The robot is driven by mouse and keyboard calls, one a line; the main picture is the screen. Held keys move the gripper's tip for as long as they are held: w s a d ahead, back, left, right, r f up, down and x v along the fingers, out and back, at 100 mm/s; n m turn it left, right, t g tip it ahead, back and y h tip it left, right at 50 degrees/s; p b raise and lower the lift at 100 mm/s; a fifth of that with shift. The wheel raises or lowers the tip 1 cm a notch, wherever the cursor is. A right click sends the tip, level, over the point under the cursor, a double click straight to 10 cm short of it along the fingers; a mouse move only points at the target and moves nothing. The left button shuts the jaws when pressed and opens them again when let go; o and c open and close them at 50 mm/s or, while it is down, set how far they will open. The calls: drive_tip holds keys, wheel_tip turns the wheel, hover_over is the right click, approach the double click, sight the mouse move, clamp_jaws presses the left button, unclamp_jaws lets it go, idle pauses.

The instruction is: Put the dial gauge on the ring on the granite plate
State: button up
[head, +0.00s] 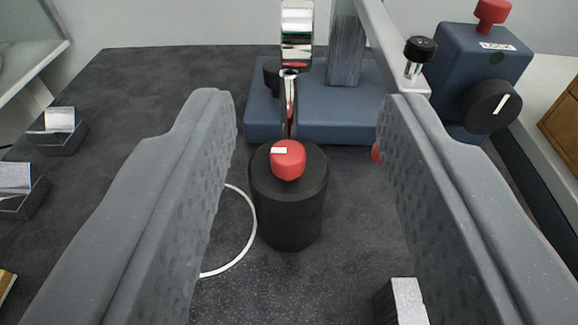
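A black upright cylinder (288,215) with a red cap bearing a small white mark stands on the dark speckled granite plate (130,200). It may be the dial gauge, but no dial face shows. A thin white ring (246,245) is marked on the plate just left of the cylinder; my left finger hides its left part. The cylinder stands at the ring's right edge, not centred in it. My gripper (306,100) is open, its grey fingers left and right of the cylinder with clear gaps. Nothing is held between them.
Behind the cylinder is a blue stand (345,115) with a grey column and a shiny upright rod. A blue block (470,60) with a black knob and red top is at the right. Dark blocks with shiny faces (58,125) lie at the left, another (405,300) at the front right.

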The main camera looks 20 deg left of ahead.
sight(298, 59)
drive_tip(key=shift+x, duration=3.1)
drive_tip(key=x, duration=0.3)
drive_tip(key=shift+w+a+f, duration=0.1)
drive_tip(key=shift+a+f, duration=0.15)
drive_tip(key=shift+f, duration=0.1)
drive_tip(key=shift+x, duration=0.9)
drive_tip(key=shift+r, duration=0.1)
clamp_jaws()
